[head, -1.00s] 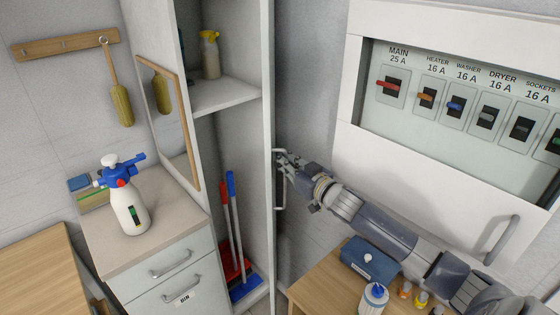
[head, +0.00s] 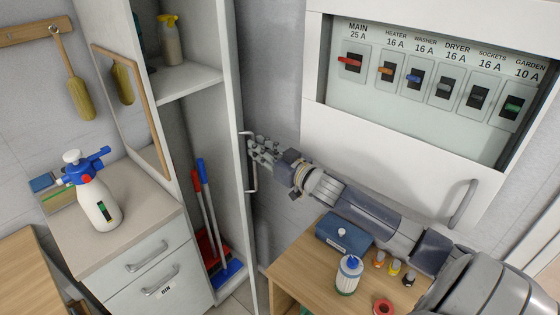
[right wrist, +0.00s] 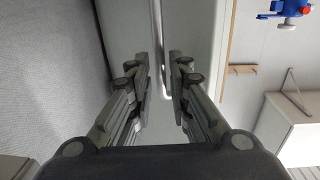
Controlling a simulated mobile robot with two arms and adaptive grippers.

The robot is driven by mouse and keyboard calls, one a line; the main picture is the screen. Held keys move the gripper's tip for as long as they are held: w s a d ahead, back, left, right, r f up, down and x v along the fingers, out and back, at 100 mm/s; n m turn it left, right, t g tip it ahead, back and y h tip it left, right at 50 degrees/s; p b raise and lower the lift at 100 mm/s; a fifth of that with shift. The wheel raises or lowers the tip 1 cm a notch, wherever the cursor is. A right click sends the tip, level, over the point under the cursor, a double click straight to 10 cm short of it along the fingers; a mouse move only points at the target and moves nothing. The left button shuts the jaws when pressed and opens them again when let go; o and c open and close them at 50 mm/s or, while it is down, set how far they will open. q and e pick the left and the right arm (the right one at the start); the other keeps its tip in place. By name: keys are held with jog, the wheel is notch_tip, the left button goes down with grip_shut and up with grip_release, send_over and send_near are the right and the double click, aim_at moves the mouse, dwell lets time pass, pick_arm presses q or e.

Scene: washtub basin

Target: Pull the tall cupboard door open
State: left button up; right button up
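The tall cupboard door (head: 236,200) stands open, seen nearly edge-on in the head view, with the shelves to its left in view. Its upright bar handle (head: 253,178) is on the side facing right. My right gripper (head: 257,150) is at the upper part of this handle. In the right wrist view the two fingers of my right gripper (right wrist: 162,80) are apart, with a gap between them. The pale handle bar (right wrist: 164,50) runs into this gap; I see no clear firm contact. My left gripper is out of view.
A breaker panel (head: 405,145) with its own handle is on the wall at right. A small wooden table (head: 290,270) with a blue box (head: 343,236) lies under my right arm. A drawer unit (head: 150,270) with a spray bottle (head: 95,198) stands left of the cupboard.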

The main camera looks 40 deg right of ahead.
jog(key=s+d, duration=0.1)
jog(key=s, duration=0.8)
